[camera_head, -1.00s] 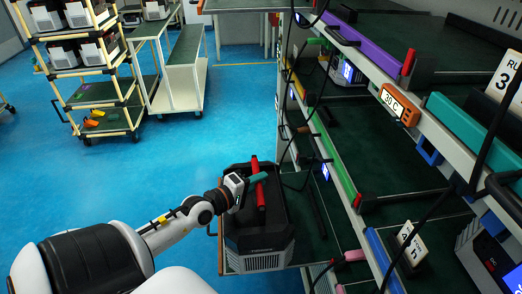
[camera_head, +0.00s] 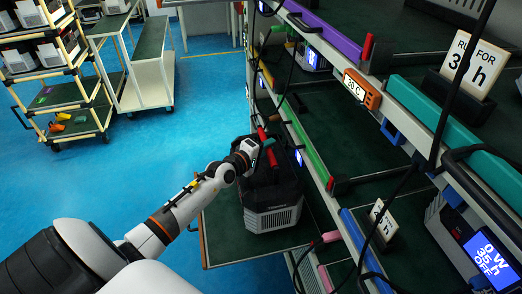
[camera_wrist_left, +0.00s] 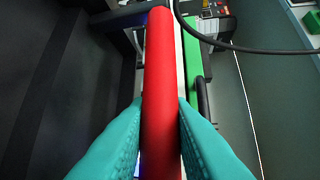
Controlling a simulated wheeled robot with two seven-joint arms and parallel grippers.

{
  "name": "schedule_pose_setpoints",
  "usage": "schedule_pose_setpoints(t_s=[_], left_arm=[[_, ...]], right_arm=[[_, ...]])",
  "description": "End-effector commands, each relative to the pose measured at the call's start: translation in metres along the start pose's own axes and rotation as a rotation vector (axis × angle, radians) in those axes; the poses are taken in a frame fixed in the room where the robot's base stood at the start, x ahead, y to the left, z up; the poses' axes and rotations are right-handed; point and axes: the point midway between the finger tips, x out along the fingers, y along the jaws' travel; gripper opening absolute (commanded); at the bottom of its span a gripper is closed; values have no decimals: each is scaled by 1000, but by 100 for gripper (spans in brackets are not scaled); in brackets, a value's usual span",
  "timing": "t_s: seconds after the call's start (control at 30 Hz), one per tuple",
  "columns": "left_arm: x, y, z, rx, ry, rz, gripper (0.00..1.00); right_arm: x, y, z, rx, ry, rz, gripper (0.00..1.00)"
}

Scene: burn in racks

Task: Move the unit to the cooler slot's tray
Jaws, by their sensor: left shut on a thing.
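The unit (camera_head: 270,217) is a dark box with a light grey vented front and a red top handle. It is over a dark green tray (camera_head: 225,240) that sticks out from the rack's lower level at the centre. Its base appears to be on the tray, but contact is hard to tell. My left gripper (camera_head: 264,148) is shut on the unit's red handle. In the left wrist view its teal fingers (camera_wrist_left: 160,120) press both sides of the red bar (camera_wrist_left: 160,70). My right gripper is not in view.
The rack has an orange temperature display (camera_head: 362,86), a "RUN FOR 3 h" card (camera_head: 472,64) and a smaller hour card (camera_head: 383,222). Another unit with a blue screen (camera_head: 485,255) stands at the lower right. Black cables hang before the rack. A yellow-framed cart (camera_head: 60,75) stands far left; blue floor is clear between.

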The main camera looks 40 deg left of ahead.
Motion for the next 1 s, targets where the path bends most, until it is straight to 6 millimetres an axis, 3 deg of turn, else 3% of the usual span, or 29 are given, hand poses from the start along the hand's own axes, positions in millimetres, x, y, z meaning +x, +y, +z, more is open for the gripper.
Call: schedule_pose_setpoints(t_s=[0.03,0.23,0.57,0.8,0.83,0.93,1.0], left_arm=[[2,-12,3,3,-7,-24,0],[10,-13,3,2,-6,-25,0],[14,23,-1,4,-5,-17,0],[14,25,-1,3,-6,-17,0],[13,36,-4,0,1,6,21],[13,36,-4,0,1,5,38],[13,35,-4,0,0,4,41]], right_arm=[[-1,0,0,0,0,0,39],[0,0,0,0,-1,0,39],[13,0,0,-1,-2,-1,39],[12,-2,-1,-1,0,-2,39],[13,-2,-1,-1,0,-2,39],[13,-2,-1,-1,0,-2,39],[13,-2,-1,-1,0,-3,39]])
